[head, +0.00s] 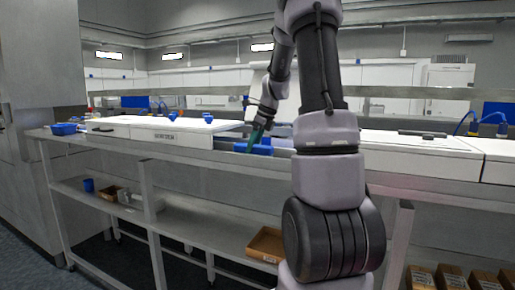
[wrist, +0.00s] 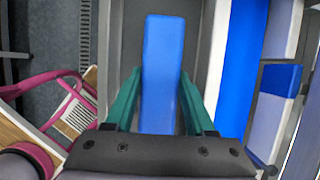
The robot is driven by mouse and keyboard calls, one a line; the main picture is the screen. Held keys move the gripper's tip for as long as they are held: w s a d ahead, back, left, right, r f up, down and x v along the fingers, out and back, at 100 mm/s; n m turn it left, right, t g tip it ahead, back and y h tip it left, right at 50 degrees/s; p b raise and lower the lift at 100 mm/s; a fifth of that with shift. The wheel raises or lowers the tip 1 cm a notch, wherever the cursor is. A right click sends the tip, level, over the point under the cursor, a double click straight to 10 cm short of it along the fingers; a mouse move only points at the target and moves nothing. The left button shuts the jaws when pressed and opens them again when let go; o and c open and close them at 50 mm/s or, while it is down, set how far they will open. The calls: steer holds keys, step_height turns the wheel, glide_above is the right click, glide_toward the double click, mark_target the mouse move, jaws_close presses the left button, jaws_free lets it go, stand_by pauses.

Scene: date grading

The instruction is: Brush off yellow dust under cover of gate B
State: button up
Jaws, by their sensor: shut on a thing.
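My gripper (head: 254,141) is low over an uncovered gap in the long sorter bench, between white covers. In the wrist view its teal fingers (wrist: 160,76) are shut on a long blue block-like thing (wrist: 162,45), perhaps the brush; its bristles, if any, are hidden. A blue thing (head: 264,149) also shows beside the fingers in the head view. A grey channel floor (wrist: 121,40) shows under the blue thing. I cannot tell which part is gate B, and I see no yellow dust.
Right white covers (head: 415,148) carry a dark handle. A blue strip (wrist: 238,70) runs along the channel's right side in the wrist view, with a pink frame (wrist: 40,88) at left. A cardboard box (head: 266,243) sits on the lower shelf (head: 200,232). Small blue items stand on the left cover.

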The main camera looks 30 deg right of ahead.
mark_target(265, 146)
steer(key=shift+s+d+f, duration=0.15)
steer(key=shift+s+d, duration=0.75)
steer(key=shift+s, duration=0.3)
steer(key=shift+s+d+r, duration=0.1)
steer(key=shift+s+d, duration=0.75)
steer(key=shift+s, duration=0.2)
steer(key=shift+s+d+r, duration=0.1)
steer(key=shift+s+d, duration=0.7)
steer(key=shift+s, duration=0.2)
steer(key=shift+s+d+f, duration=0.1)
steer(key=shift+s+d, duration=0.7)
steer(key=shift+s, duration=0.25)
steer(key=shift+w+a, duration=0.9)
steer(key=shift+w, duration=0.25)
steer(key=shift+w+a+f, duration=0.1)
steer(key=shift+w+a, duration=1)
steer(key=shift+w, duration=0.2)
steer(key=shift+w+a+r, duration=0.1)
steer(key=shift+w+a, duration=0.6)
steer(key=shift+w, duration=0.25)
steer(key=shift+w+a+r, duration=0.1)
steer(key=shift+w+a, duration=0.6)
steer(key=shift+w, duration=0.25)
step_height(265, 146, up, 12)
